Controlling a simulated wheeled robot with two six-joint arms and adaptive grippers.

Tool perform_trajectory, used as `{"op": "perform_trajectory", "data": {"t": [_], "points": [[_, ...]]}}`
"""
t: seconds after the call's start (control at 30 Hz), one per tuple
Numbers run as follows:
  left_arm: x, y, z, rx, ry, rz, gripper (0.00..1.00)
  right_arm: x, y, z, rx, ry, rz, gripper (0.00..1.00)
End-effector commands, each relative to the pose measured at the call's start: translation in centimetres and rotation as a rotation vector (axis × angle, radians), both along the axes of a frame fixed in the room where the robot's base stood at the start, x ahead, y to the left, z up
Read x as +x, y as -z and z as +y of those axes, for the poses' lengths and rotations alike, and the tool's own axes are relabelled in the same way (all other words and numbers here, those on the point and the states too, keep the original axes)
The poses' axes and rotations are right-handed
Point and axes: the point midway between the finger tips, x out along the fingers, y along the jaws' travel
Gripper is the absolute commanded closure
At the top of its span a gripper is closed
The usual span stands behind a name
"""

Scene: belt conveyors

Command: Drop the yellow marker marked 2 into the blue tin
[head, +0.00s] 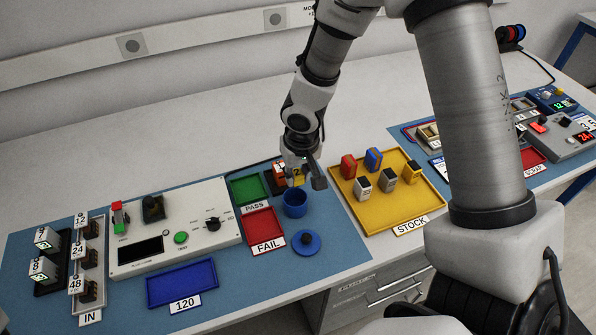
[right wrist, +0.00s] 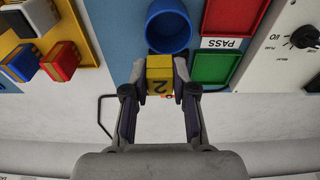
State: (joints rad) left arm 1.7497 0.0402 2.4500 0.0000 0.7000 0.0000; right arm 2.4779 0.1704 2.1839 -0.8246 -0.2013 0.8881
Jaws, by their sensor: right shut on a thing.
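The yellow marker (right wrist: 159,76) with a black 2 is held between the two fingers of my right gripper (right wrist: 160,84) in the right wrist view. In the head view the marker (head: 298,177) shows small and partly hidden at the right gripper (head: 302,174). The open blue tin (head: 294,204) stands on the blue mat just in front of and below the gripper. In the right wrist view the tin (right wrist: 168,30) lies just beyond the marker, and its inside looks empty. The marker appears outside its rim. My left gripper is not in view.
A blue lid (head: 306,243) lies in front of the tin. The green PASS tray (head: 249,189) and red FAIL tray (head: 264,230) are to its left. The yellow STOCK tray (head: 405,213) with several blocks is to its right. A tester box (head: 207,238) stands further left.

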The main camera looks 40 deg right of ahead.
Motion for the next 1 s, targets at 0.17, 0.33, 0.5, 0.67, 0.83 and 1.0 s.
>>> {"op": "perform_trajectory", "data": {"t": [0.17,0.33,0.5,0.67,0.83,1.0], "points": [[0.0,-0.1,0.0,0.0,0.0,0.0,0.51,0.0,-0.1,0.0,0.0,0.0,0.0,0.45],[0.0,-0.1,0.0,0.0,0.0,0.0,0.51,0.0,-0.1,0.0,0.0,0.0,0.0,0.44],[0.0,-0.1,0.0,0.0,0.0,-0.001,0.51,0.0,-0.4,0.0,0.0,0.0,-0.002,0.44],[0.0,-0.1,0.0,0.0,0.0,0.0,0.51,-0.2,-2.7,0.0,-0.001,0.002,-0.006,0.44],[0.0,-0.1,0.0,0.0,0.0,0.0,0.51,-0.8,-7.1,0.2,0.001,0.002,-0.007,0.44],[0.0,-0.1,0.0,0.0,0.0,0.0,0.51,-1.4,-10.6,0.3,0.0,0.0,-0.004,0.44]]}}
